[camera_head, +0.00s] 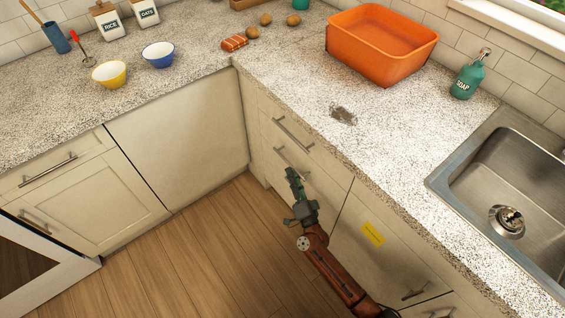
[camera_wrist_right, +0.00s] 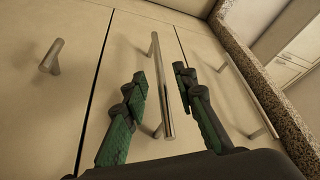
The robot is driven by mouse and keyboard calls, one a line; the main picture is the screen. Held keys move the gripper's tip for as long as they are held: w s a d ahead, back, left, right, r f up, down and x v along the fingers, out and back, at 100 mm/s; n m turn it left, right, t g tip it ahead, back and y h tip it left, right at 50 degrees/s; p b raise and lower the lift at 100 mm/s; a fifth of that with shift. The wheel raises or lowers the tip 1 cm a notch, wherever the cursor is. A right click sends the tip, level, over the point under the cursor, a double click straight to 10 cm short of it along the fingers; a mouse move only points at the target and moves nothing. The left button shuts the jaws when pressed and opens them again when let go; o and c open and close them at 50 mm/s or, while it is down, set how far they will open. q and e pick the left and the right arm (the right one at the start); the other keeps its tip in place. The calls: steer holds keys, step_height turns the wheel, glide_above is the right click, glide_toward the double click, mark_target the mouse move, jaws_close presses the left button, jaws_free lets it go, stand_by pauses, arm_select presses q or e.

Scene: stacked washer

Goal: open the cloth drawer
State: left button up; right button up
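A stack of cream drawers with metal bar handles stands under the right-hand counter; no readable label shows which is the cloth drawer. The top drawer handle (camera_head: 293,133) and the one below it (camera_head: 288,162) show in the head view, and the drawer fronts look shut. My right gripper (camera_head: 293,178) is at the lower of these handles. In the right wrist view my right gripper (camera_wrist_right: 160,73) is open, with its green-padded fingers on either side of a bar handle (camera_wrist_right: 167,115); gaps show between fingers and bar. My left gripper is not in view.
The granite counter edge (camera_wrist_right: 265,75) runs beside the upper drawer handle (camera_wrist_right: 250,90). Another handle (camera_wrist_right: 52,57) is on the front at left. A panel with a yellow label (camera_head: 372,233) is right of the drawers. An orange tub (camera_head: 375,60) and sink (camera_head: 510,175) are above. Wooden floor (camera_head: 200,255) is clear.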

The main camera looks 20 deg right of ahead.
mark_target(288, 162)
steer(key=b+x, duration=0.1)
steer(key=x, duration=0.4)
steer(key=shift+f, duration=0.1)
steer(key=shift+w, duration=0.45)
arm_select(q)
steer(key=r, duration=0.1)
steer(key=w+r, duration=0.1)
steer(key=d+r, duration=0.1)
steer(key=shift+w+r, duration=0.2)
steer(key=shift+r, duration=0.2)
arm_select(e)
steer(key=shift+c, duration=0.2)
jaws_close()
